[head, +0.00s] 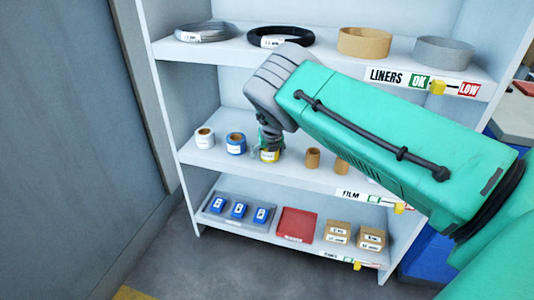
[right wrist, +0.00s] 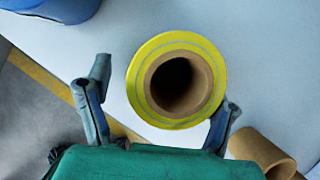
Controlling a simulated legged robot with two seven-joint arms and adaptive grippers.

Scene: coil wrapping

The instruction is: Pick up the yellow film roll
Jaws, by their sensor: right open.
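The yellow film roll (head: 269,156) stands upright on the middle shelf of the rack, partly hidden by my right gripper (head: 270,140). In the right wrist view the yellow film roll (right wrist: 139,76) shows from above, a yellow ring around a brown core with a dark hole. My right gripper (right wrist: 160,105) is open, with one finger left of the roll and apart from it. The other finger is at the roll's lower right edge; I cannot tell whether it touches. My left gripper is not in view.
On the middle shelf (head: 215,160), a white roll (head: 204,138) and a blue roll (head: 236,143) stand left of the yellow one. Brown cores (head: 313,158) stand close on its right. The upper shelf (head: 215,48) with coils overhangs behind my arm.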

